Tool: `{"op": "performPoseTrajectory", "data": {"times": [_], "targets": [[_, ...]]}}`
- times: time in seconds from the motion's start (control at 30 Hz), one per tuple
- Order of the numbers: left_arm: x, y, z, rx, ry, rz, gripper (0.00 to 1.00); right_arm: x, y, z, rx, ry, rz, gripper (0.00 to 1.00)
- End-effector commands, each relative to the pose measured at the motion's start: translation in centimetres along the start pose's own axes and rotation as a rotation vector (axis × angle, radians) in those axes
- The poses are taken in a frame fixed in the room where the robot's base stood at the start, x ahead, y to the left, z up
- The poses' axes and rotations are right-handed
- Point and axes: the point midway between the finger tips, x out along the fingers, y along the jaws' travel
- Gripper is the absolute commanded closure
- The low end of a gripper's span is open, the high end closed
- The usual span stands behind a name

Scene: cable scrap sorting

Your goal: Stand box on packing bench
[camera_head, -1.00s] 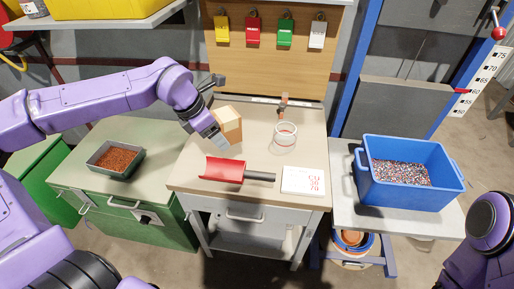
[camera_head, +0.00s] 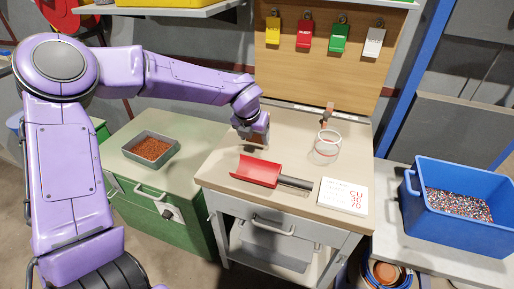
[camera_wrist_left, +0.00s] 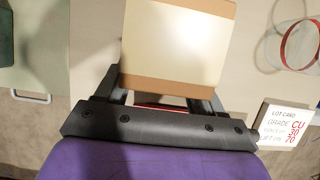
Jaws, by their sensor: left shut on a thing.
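The box (camera_wrist_left: 178,40), cardboard-brown with a pale label or top, is between the fingers of my left gripper (camera_wrist_left: 160,98) in the left wrist view. In the head view my left gripper (camera_head: 256,134) is low over the back left of the beige-topped bench (camera_head: 300,124), and my wrist and fingers hide most of the box. The left gripper is shut on the box. I cannot tell whether the box touches the bench top. My right gripper is not in view.
A red scoop (camera_head: 258,171) lies in front of the gripper. A lot card (camera_head: 344,196) and a clear ring-like container (camera_head: 327,143) are to the right. A blue bin (camera_head: 462,238) stands at right, a granule tray (camera_head: 151,149) at left. Colored tags hang behind.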

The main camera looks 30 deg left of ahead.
Motion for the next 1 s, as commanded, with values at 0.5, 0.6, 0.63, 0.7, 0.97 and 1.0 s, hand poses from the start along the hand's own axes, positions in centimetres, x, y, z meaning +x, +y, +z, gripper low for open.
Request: {"op": "performPoseTrajectory", "data": {"times": [0.5,0.6,0.63,0.7,0.97,1.0], "targets": [[5.6,0.3,-0.3,0.001,-0.001,-0.001,0.72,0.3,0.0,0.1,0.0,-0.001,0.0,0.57],[5.6,0.3,-0.3,0.0,0.001,-0.001,0.26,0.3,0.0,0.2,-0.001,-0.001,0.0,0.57],[5.6,0.3,-0.3,0.0,0.0,-0.001,0.16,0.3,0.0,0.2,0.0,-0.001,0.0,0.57],[5.6,0.3,-0.3,0.0,0.0,-0.001,0.07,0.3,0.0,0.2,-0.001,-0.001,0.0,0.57],[5.4,0.3,-0.3,0.0,-0.001,-0.001,0.07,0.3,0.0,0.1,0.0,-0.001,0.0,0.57],[5.1,0.3,-0.2,0.0,-0.002,-0.002,0.07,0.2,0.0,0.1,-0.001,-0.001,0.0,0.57]]}}
